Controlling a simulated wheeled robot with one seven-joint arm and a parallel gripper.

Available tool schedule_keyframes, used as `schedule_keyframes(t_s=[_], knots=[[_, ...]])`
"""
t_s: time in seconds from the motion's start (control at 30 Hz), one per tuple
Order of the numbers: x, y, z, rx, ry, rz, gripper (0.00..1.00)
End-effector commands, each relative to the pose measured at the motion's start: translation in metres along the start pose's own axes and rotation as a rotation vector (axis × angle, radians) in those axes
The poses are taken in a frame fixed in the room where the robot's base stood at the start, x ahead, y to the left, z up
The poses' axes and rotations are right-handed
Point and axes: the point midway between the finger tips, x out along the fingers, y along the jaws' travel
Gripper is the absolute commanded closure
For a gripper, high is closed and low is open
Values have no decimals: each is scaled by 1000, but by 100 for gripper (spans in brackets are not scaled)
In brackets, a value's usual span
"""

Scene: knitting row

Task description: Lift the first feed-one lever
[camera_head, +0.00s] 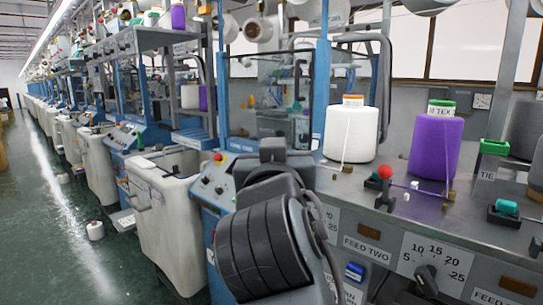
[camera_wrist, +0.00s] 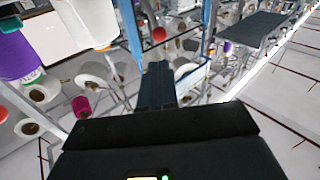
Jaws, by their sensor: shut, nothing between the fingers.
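In the head view a lever with a red ball knob (camera_head: 385,172) stands on the grey metal counter (camera_head: 345,190), above a "FEED TWO" label (camera_head: 362,247). I see no readable "feed one" label, so I cannot tell which lever is the first feed-one lever. My gripper (camera_wrist: 156,82) shows in the wrist view as dark fingers shut together, with nothing between them. Nothing near the fingertips touches them. In the head view my black arm covers the front centre and hides part of the machine behind it.
A dial (camera_head: 427,278) is on the front panel. Blue machine frames and pale bins (camera_head: 172,215) line the left. The green floor (camera_head: 60,240) is mostly clear.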

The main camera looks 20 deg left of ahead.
Motion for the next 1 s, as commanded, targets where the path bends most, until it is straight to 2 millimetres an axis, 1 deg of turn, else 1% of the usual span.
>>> schedule_keyframes(t_s=[0.03, 0.27, 0.5, 0.6, 0.77, 1.0], knots=[[-8, -1, -1, 2, 3, -3, 100], [-38, -1, -8, 2, 4, -3, 100], [-75, 0, -17, 3, 3, -5, 100], [-85, 0, -20, 2, 3, -3, 100], [-93, 1, -22, 1, 2, -2, 100], [-93, 1, -22, 1, 2, -2, 100]])
